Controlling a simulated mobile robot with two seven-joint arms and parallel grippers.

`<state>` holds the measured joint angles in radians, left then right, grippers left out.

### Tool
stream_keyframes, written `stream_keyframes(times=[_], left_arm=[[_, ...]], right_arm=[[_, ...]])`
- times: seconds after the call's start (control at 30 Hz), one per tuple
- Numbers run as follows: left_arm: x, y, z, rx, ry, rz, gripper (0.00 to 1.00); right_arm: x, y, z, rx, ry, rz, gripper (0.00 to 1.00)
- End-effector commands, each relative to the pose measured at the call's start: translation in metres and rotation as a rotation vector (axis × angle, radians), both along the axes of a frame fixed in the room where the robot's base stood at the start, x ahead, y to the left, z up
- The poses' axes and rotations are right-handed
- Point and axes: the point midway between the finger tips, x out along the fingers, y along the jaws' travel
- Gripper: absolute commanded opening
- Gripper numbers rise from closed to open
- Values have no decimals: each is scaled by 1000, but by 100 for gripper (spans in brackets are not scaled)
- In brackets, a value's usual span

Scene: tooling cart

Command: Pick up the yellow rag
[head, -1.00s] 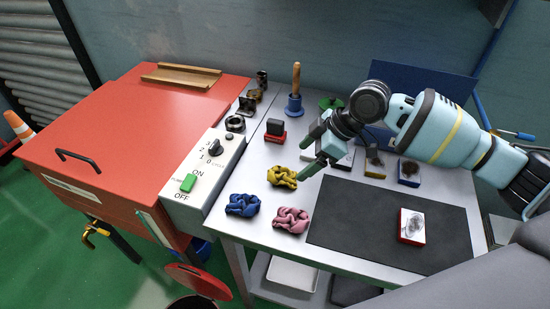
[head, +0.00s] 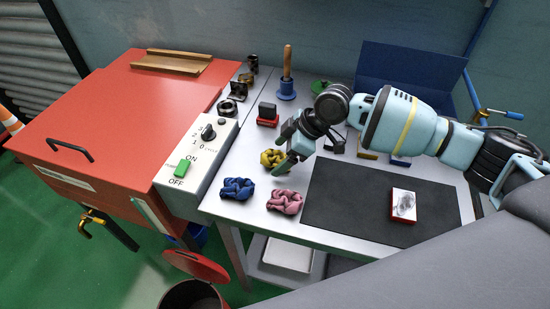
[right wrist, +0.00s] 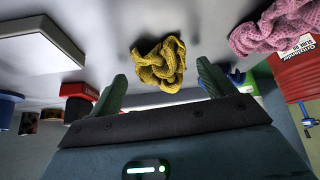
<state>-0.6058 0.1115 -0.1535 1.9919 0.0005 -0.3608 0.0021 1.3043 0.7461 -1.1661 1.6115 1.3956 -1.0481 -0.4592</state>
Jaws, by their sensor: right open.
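The yellow rag (head: 272,159) is a crumpled knit bundle on the light tabletop, partly hidden by my right gripper in the head view. My right gripper (head: 280,158) is over it, coming from the right. In the right wrist view the yellow rag (right wrist: 160,64) lies ahead of and between the two green fingertips of the right gripper (right wrist: 160,88). The fingers are apart, with nothing held. My left gripper is not in view.
A blue rag (head: 238,188) and a pink rag (head: 285,202) lie close in front. A red stamp-like block (head: 268,115) and a wooden-handled tool (head: 287,75) stand behind. A dark mat (head: 355,200) with a red-and-white box (head: 403,205) lies right. A control box (head: 197,160) borders the left.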

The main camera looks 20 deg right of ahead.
Motion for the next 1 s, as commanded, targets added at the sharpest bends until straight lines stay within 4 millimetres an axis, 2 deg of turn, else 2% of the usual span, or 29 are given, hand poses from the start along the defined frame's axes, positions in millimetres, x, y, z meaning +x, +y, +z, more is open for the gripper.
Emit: stream_keyframes(times=[0.1, 0.33, 0.7, 1.0], left_arm=[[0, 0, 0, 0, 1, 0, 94], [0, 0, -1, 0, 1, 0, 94], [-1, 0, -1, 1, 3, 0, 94], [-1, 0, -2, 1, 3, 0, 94]], right_arm=[[1, 4, -8, -1, 1, 1, 82], [2, 5, -9, -1, 0, 1, 82], [2, 4, -8, -1, 0, 1, 35], [2, 4, -8, -1, 0, 1, 33]])
